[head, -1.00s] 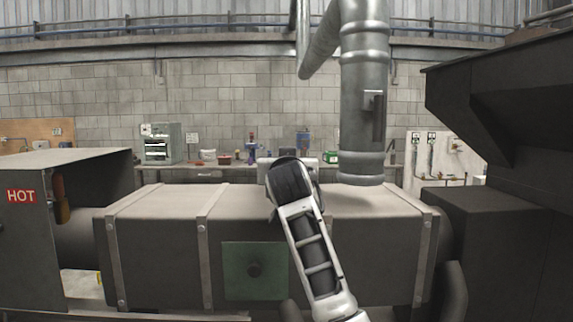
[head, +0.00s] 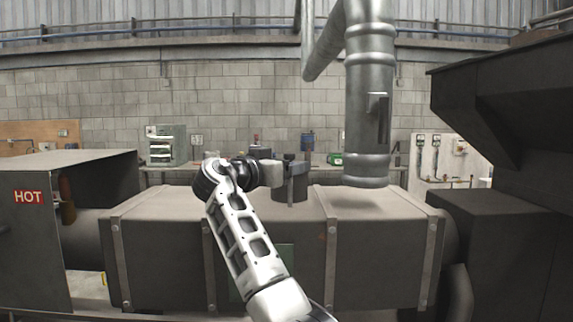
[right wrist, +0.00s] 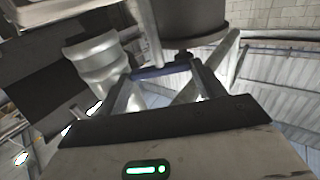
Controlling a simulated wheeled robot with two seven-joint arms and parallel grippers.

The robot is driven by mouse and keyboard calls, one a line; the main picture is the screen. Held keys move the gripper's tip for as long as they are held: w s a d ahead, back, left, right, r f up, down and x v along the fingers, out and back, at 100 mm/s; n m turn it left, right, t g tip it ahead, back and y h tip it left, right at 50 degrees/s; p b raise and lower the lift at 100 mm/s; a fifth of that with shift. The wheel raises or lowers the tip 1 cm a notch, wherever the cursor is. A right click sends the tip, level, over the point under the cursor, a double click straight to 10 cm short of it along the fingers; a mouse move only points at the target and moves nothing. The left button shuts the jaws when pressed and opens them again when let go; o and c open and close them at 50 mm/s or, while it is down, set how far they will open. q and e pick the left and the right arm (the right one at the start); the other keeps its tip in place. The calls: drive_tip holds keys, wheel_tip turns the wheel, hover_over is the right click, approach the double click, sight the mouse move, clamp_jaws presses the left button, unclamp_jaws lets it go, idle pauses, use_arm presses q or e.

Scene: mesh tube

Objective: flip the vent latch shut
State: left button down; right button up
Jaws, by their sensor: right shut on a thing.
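A vertical silver duct (head: 367,100) hangs at the centre right of the head view. A dark upright handle on a small bracket (head: 378,118), possibly the vent latch, is on its side. My right gripper (head: 289,165) is left of the duct's lower end, apart from the handle. It is shut on the upper part of a dark grey cylinder (head: 290,186), held upright. In the right wrist view the cylinder (right wrist: 185,18) is beyond the fingers (right wrist: 165,75). The exact grip is hard to make out. My left gripper is not in view.
A long grey housing (head: 380,235) with metal straps lies below the arm. A cabinet marked HOT (head: 35,245) stands at left, and a large dark machine (head: 510,235) at right. A workbench with small equipment (head: 165,145) stands behind. Space between gripper and duct looks clear.

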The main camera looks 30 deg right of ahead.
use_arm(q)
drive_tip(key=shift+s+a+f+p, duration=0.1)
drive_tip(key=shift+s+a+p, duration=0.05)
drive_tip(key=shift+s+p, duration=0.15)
use_arm(e)
drive_tip(key=shift+w+m+g+h, duration=0.15)
drive_tip(key=shift+m+g+h, duration=0.15)
drive_tip(key=shift+m+g, duration=0.55)
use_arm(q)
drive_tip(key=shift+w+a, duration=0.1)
use_arm(e)
drive_tip(key=shift+g, duration=0.35)
drive_tip(key=o, duration=1)
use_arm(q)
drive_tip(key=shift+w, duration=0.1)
